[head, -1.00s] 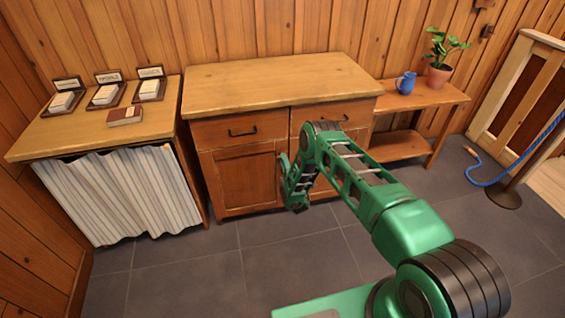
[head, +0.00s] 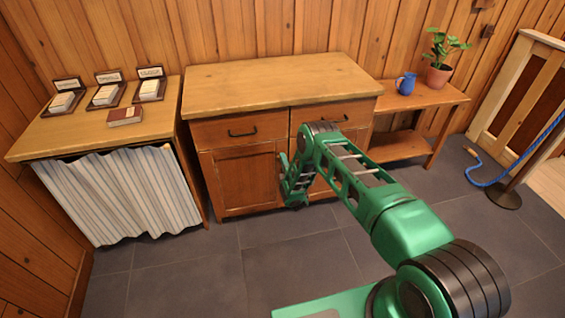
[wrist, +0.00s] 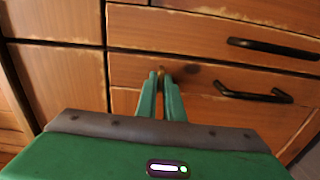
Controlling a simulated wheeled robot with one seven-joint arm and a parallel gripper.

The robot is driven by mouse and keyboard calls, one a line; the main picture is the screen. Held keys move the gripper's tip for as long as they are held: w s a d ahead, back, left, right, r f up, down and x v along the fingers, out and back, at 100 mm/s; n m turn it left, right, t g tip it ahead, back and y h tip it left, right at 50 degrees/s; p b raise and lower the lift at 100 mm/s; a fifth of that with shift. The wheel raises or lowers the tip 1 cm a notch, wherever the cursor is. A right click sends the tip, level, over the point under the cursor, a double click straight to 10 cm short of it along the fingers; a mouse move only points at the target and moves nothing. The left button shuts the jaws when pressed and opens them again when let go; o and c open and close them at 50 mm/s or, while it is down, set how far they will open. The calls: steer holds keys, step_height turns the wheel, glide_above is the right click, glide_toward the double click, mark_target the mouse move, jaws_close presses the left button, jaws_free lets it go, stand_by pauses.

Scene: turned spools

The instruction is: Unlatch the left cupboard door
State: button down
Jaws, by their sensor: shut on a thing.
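The left cupboard door (head: 240,178) is a brown wooden panel below a drawer in the head view, and it looks closed. My gripper (wrist: 160,78) is at the cupboard front, by the right edge of that door in the head view. In the wrist view its two green fingers are close together on a small brass-coloured latch (wrist: 161,70). The fingertips hide most of the latch, so I cannot tell which way it is turned. My arm hides the right door in the head view.
Dark bar handles (wrist: 270,48) are on the fronts right of my fingers in the wrist view. A curtained table (head: 50,132) stands left of the cupboard, a low bench (head: 430,95) right. The grey floor (head: 190,270) in front is clear.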

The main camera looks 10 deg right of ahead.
steer(key=shift+f, duration=0.1)
steer(key=m, duration=0.5)
steer(key=shift+s+f, duration=0.1)
steer(key=shift+s, duration=0.05)
steer(key=m, duration=0.9)
steer(key=shift+f+m, duration=0.1)
steer(key=shift+m, duration=1.8)
steer(key=c, duration=1.9)
jaws_free()
steer(key=shift+o, duration=0.2)
